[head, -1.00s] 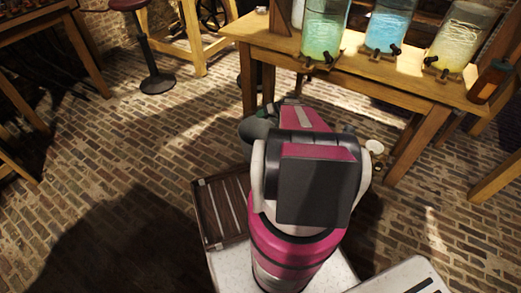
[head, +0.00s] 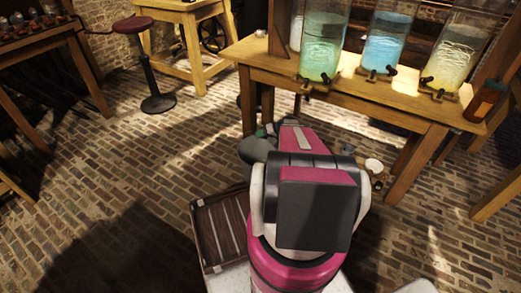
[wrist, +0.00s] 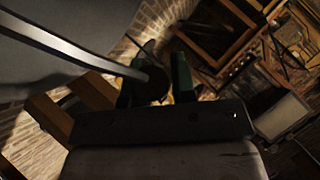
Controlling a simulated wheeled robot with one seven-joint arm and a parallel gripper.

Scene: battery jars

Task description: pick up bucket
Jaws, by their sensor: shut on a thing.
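The bucket shows as a large plain grey surface (wrist: 50,60) at the upper left of the wrist view. A pale curved strip, which looks like its handle (wrist: 75,48), runs to a dark grip between my green-tipped fingers. My gripper (wrist: 155,80) is shut on that handle. In the head view a grey rounded shape beside my arm looks like the bucket (head: 257,149). My arm hides most of my gripper there. I cannot tell how high the bucket is off the floor.
A wooden table (head: 410,119) stands ahead with green, blue and yellow liquid jars and a brown bottle (head: 486,101). A red-topped stool (head: 158,102) stands at the left. Another bench (head: 30,45) is at the far left. Brick floor (head: 120,150) is clear between them.

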